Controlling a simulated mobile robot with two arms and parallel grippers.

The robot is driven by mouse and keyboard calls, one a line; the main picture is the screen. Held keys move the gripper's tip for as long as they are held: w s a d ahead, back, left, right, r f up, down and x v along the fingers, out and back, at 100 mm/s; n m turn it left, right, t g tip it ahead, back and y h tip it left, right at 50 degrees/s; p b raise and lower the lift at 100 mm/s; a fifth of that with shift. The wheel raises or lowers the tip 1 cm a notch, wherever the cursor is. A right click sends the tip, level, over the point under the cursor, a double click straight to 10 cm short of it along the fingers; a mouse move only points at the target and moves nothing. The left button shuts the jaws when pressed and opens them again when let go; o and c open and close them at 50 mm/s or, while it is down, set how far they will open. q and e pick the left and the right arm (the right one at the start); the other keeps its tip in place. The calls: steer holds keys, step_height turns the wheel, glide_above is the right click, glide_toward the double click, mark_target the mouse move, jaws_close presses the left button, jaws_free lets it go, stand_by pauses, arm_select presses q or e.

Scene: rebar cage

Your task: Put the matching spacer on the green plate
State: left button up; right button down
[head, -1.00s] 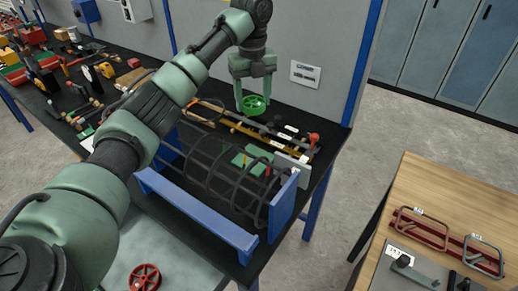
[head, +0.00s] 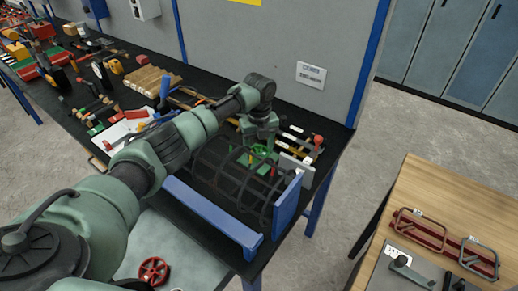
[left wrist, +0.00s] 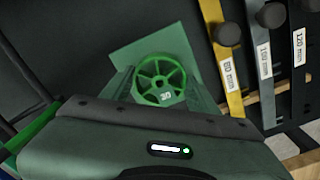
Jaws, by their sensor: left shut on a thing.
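My left gripper (head: 262,148) points down at the far side of the rebar cage (head: 222,176). The spacer also shows between the fingers in the head view. The green plate (left wrist: 142,46) lies behind and under the spacer in the left wrist view, its far corner in sight and its near part hidden by spacer and gripper. I cannot tell whether the spacer touches the plate. My right gripper is not in view.
A red wheel spacer (head: 153,270) lies on the grey surface at the front. Blue frame bars (head: 210,216) flank the cage. Several labelled bars, one of them yellow (left wrist: 221,62), lie close right of the gripper. A wooden table (head: 432,185) stands at the right.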

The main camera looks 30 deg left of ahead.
arm_select(q)
steer(key=shift+f, duration=0.3)
steer(key=shift+f, duration=0.15)
steer(key=o, duration=1.3)
